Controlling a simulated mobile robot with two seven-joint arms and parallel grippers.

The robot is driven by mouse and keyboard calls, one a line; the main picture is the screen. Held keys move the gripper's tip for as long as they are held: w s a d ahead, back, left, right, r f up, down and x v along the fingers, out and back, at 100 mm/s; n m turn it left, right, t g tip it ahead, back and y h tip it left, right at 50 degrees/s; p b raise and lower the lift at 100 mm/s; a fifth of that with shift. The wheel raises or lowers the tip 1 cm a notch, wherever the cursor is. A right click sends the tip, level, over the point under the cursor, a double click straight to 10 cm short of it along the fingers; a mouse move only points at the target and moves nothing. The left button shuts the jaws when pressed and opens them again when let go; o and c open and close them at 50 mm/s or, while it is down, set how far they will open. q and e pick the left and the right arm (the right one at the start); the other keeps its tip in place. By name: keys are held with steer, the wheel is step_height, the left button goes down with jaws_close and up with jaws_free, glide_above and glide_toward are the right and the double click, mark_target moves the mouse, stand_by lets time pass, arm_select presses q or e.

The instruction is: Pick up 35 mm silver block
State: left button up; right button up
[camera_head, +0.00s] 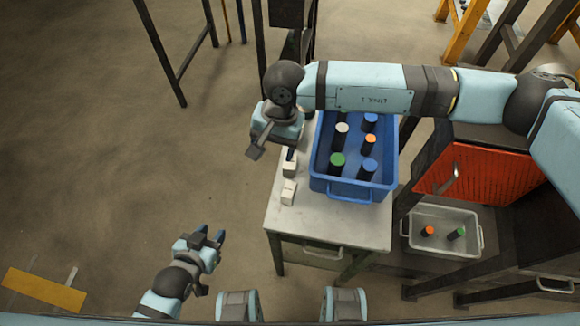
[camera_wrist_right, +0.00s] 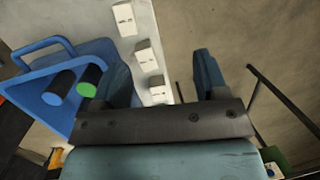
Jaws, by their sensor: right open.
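Several small pale blocks stand in a row along the left edge of the table. In the right wrist view I see a far one (camera_wrist_right: 124,18), a middle one (camera_wrist_right: 146,55) and a near one (camera_wrist_right: 158,88). Their dark markings are too small to read, so I cannot tell which is the 35 mm silver block. In the head view two show clearly, one (camera_head: 289,168) behind the other (camera_head: 288,192). My right gripper (camera_head: 273,154) is open and empty above the table's left edge; the near block shows between its fingers. My left gripper (camera_head: 211,233) is open and empty, away from the table.
A blue bin (camera_head: 350,190) on the table (camera_head: 330,222) holds several dark cylinders with coloured tops, right of the blocks. A grey tray (camera_head: 446,245) with two cylinders sits lower right beside an orange-red panel (camera_head: 480,175). The floor left of the table is free.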

steer(key=w+d+n+t+h, duration=0.1)
steer(key=w+d+t+h, duration=0.1)
steer(key=w+d, duration=0.15)
glide_above(290, 165)
step_height(290, 165, down, 8)
steer(key=shift+w+a+r+p, duration=0.1)
steer(key=shift+w+r+p, duration=0.05)
steer(key=shift+r+p, duration=0.15)
steer(key=shift+f, duration=0.6)
steer(key=f, duration=0.3)
steer(key=w+f+p, duration=0.1)
steer(key=f, duration=0.1)
arm_select(q)
steer(key=shift+r, duration=0.7)
arm_select(e)
steer(key=shift+c, duration=0.5)
arm_select(q)
steer(key=shift+a+f, duration=0.1)
arm_select(e)
steer(key=c, duration=1)
